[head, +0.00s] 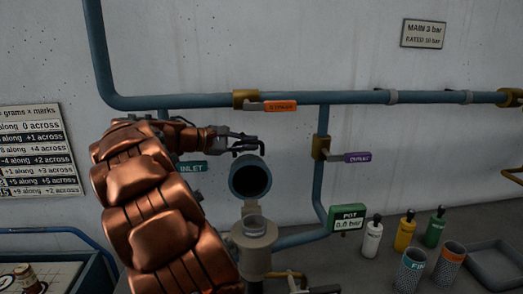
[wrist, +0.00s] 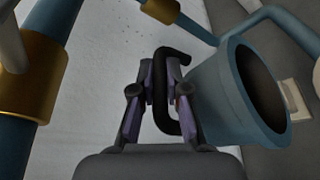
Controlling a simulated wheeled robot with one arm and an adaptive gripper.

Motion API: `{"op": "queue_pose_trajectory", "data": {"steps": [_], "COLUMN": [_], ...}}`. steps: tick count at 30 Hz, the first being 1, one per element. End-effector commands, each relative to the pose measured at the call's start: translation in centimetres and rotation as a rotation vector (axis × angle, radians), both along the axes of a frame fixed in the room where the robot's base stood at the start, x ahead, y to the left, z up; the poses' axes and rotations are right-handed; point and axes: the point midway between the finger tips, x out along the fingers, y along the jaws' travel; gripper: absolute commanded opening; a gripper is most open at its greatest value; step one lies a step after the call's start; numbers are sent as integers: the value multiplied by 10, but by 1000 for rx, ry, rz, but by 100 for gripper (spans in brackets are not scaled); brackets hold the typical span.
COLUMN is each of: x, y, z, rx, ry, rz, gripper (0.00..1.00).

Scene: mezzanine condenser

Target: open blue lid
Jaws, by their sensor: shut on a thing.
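The blue lid (head: 236,180) is a blue cylinder with a dark hollow that faces the head camera. It stands tipped up above the pot (head: 254,254), whose round mouth shows uncovered below it. In the wrist view the lid (wrist: 214,88) is just right of my fingers, hollow turned away to the right. A black bent handle (wrist: 183,52) sits beside the lid. My gripper (head: 250,145) is shut on this handle, with a finger on each side in the wrist view (wrist: 165,90). Where the handle joins the lid is partly hidden.
Blue wall pipes carry an orange-handled valve (head: 278,106) and a purple-handled valve (head: 355,157) near my gripper. A green gauge sign (head: 347,216) stands right of the pot. Bottles (head: 404,234), cups (head: 411,272) and a dark tray (head: 496,265) are on the bench at right.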

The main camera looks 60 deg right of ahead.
Motion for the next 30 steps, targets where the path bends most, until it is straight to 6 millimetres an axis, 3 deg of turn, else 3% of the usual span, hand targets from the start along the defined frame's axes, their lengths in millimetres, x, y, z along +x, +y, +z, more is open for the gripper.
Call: {"op": "queue_pose_trajectory", "data": {"steps": [11, 12, 19, 30], "x": [4, 4, 3, 5], "y": [5, 5, 5, 7], "z": [0, 0, 0, 1], "rx": [-9, -9, -8, -9], "ry": [-5, -5, -5, -5], "rz": [9, 9, 7, 8], "gripper": [0, 15, 39, 39]}}
